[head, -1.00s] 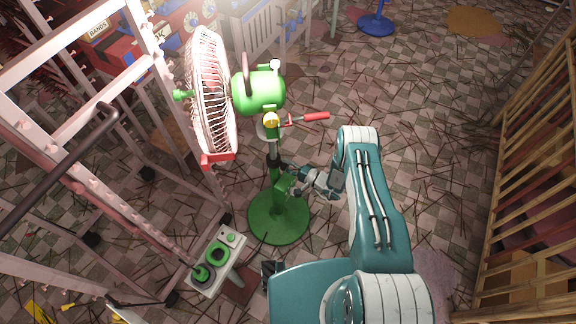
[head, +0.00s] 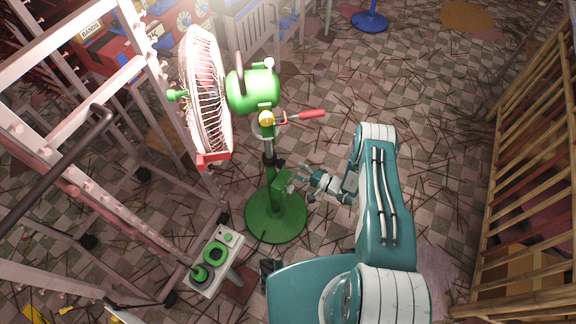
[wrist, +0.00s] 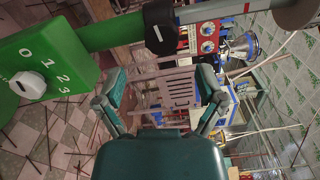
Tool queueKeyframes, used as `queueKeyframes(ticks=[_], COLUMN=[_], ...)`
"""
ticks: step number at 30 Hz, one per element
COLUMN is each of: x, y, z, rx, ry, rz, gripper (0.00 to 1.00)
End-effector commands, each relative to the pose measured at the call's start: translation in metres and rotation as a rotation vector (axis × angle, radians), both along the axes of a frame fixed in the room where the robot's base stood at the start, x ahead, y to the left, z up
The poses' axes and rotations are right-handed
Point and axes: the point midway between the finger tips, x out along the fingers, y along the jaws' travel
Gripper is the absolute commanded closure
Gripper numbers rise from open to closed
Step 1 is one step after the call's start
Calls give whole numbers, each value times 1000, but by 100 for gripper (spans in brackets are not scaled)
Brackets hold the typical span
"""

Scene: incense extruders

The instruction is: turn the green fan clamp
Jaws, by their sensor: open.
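The green fan (head: 252,91) stands upright on a round green base (head: 268,222), its caged head facing left. A red-handled lever (head: 312,114) sticks out to the right below the motor, beside a yellow knob (head: 267,119). A black collar (head: 270,160) sits on the pole; it also shows in the wrist view (wrist: 160,38), above my fingers. A green box with a white dial (wrist: 28,84) marked 0 to 3 is on the lower pole. My gripper (head: 305,180) is open and empty, right of this box and below the lever. Its two fingers (wrist: 160,88) are spread apart.
A pale metal rack (head: 145,60) stands close left of the fan. A grey control box (head: 215,262) with green buttons lies near the base. A wooden slatted rail (head: 525,150) runs along the right. The littered floor between is mostly free.

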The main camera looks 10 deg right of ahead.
Motion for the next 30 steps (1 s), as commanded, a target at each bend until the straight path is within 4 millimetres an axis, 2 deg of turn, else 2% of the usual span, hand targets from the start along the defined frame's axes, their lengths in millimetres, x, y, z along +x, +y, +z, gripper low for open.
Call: queueKeyframes(ticks=[3, 9, 27, 30], x=[-13, -28, -31, -28], y=[-22, -43, -47, -47], z=[0, -1, -1, 6], rx=[-1, 0, -1, -4], ry=[0, 0, 0, -2], rz=[-5, -2, 1, 14], gripper=[11, 11, 11, 11])
